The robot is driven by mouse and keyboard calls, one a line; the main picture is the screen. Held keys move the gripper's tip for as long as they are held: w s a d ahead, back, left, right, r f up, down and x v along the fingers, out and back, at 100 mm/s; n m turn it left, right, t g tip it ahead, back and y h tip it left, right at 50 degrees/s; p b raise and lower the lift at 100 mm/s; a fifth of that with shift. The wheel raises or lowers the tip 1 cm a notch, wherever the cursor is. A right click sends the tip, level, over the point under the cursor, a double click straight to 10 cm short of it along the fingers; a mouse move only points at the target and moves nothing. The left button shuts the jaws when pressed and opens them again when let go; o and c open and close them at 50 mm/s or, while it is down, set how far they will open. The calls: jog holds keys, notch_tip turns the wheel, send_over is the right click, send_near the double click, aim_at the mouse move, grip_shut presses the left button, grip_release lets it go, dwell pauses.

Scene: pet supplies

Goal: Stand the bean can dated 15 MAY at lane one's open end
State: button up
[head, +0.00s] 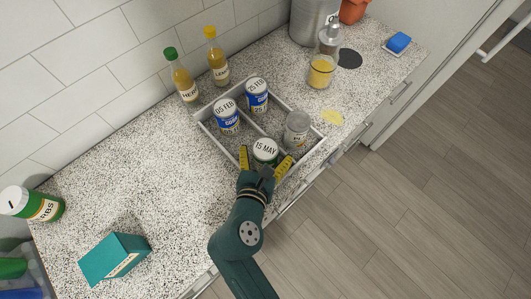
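The bean can dated 15 MAY (265,150) has a pale lid with a green edge and looks upright. It is at the near end of the left lane of a white two-lane tray (314,153). My gripper (266,160) has its yellow fingers spread on either side of this can, with apparent gaps. My gripper and arm hide the can's lower part, so I cannot tell whether it rests on the tray floor. A blue can dated 05 FEB (227,116) stands farther back in the left lane. No lane number is readable.
The right lane holds another blue FEB can (257,95) and a grey-lidded can (297,129). Two bottles (183,78) (217,62) stand behind the tray. A glass dispenser (323,68) is at the back right. A teal box (114,258) lies front left.

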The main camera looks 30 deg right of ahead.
jog(key=shift+r, duration=0.15)
jog(key=p+v, duration=0.3)
jog(key=v, duration=0.9)
jog(key=w+r+m+t+y, duration=0.2)
jog(key=w+r+m, duration=0.2)
jog(key=r+m, duration=0.4)
jog(key=w+r+m+t+y, duration=0.3)
jog(key=w+r+m, duration=0.2)
jog(key=r+m, duration=0.25)
notch_tip(320, 180, up, 20)
jog(key=s+m+t+y, duration=0.2)
jog(key=m+t, duration=0.5)
jog(key=m, duration=0.5)
jog(key=shift+s+d+y, duration=0.25)
jog(key=shift+d+y, duration=0.1)
jog(key=shift+y, duration=0.35)
jog(key=shift+m, duration=0.25)
